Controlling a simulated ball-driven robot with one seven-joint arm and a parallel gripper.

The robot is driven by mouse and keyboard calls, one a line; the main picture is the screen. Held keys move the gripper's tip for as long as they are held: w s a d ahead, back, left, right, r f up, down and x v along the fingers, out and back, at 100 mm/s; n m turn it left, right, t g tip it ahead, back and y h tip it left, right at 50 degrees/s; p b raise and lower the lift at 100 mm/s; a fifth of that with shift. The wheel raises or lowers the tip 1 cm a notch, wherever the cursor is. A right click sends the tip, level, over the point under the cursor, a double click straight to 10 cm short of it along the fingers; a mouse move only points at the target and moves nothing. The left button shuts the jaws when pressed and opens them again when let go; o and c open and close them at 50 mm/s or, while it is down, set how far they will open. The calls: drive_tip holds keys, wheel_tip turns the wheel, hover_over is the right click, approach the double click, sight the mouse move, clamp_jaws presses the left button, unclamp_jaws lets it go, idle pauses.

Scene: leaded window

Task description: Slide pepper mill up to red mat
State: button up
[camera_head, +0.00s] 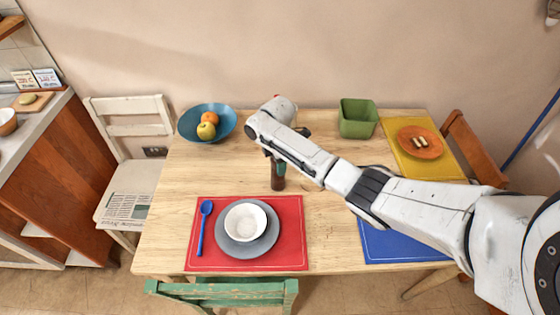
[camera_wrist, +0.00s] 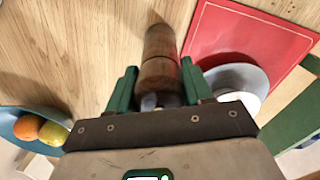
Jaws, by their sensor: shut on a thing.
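The pepper mill (camera_head: 278,181) is dark brown wood and stands upright on the table, just behind the far edge of the red mat (camera_head: 291,212). A narrow strip of bare wood seems to lie between them. In the wrist view the mill (camera_wrist: 159,48) stands beside the edge of the red mat (camera_wrist: 215,35). My gripper (camera_head: 277,161) is shut on the upper part of the mill, and its green fingers flank the mill in the wrist view (camera_wrist: 158,82). The arm hides part of the mill's top in the head view.
A grey plate (camera_head: 225,245) with a white bowl (camera_head: 245,221) and a blue spoon (camera_head: 203,226) lie on the red mat. A blue fruit bowl (camera_head: 189,127), a green container (camera_head: 358,119), a yellow mat (camera_head: 445,166) and a blue mat (camera_head: 400,246) are farther off. Wood left of the mill is clear.

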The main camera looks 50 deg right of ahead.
drive_tip(key=o, duration=1.2)
drive_tip(key=shift+o, duration=0.2)
wheel_tip(320, 180, up, 11)
drive_tip(key=shift+f+b, duration=0.1)
drive_tip(key=shift+b, duration=0.6)
drive_tip(key=shift+s+f, duration=0.1)
